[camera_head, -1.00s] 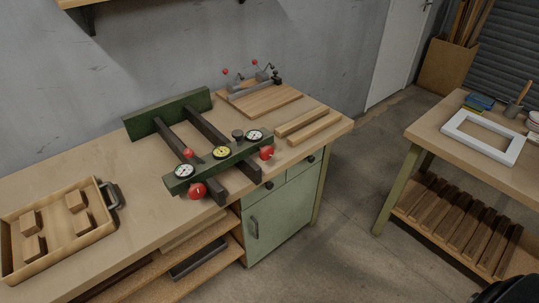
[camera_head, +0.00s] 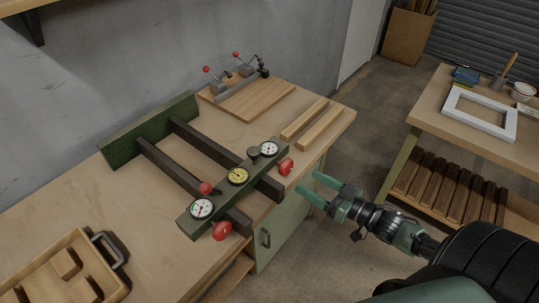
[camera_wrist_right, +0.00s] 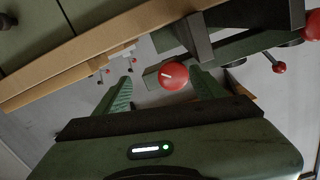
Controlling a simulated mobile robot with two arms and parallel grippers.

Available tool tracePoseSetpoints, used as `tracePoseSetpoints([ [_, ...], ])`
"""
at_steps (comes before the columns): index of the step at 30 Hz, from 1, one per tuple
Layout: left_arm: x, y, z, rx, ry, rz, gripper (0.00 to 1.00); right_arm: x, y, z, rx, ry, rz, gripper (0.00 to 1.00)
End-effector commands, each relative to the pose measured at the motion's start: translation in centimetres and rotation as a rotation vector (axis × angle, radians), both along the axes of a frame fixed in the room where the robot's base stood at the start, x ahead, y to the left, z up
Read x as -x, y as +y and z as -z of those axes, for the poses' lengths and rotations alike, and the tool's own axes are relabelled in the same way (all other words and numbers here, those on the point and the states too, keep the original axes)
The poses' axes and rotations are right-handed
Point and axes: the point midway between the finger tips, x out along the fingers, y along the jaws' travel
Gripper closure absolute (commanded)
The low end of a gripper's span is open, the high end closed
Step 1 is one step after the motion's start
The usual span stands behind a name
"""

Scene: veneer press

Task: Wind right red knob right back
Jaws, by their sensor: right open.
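The right red knob (camera_head: 286,166) sticks out at the bar's right end. The left red knob (camera_head: 222,230) is at the other end. My right gripper (camera_head: 309,185) is open and empty, a short way to the right of the right knob, its fingers pointing at it. In the right wrist view a red knob (camera_wrist_right: 173,77) with a white mark shows between the two fingertips (camera_wrist_right: 160,74), apart from them. My left gripper is not in view.
The press stands on a wooden bench (camera_head: 140,225). Two wood strips (camera_head: 304,120) and a board with toggle clamps (camera_head: 255,97) lie behind the knob. A wooden tray (camera_head: 75,270) is at the left. A second table with a white frame (camera_head: 480,116) stands at the right.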

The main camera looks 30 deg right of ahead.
Motion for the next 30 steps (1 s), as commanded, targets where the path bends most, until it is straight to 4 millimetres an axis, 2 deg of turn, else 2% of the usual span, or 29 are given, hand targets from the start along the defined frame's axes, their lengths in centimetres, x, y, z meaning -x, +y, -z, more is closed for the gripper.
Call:
tracePoseSetpoints([
  [1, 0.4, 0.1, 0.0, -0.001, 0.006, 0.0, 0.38, 0.0, 0.6, -1.3, -0.015, -0.018, -0.028, 0.3],
  [3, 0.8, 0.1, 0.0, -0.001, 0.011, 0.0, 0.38, -0.2, 1.1, -2.2, -0.028, -0.033, -0.047, 0.3],
  [6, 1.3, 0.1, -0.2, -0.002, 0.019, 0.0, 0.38, -1.1, 1.6, -2.7, -0.035, -0.04, -0.052, 0.3],
  [13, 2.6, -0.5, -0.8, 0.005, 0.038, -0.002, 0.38, -4.5, 3.1, -2.7, -0.034, -0.041, -0.05, 0.3],
  [18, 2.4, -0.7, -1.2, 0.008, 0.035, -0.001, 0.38, -6.4, 3.9, -2.6, -0.034, -0.039, -0.048, 0.3],
  [24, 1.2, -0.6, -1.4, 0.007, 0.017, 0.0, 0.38, -7.2, 4.3, -2.3, -0.032, -0.035, -0.049, 0.3],
  [30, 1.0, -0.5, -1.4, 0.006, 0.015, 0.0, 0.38, -7.2, 4.3, -2.3, -0.032, -0.035, -0.048, 0.3],
])
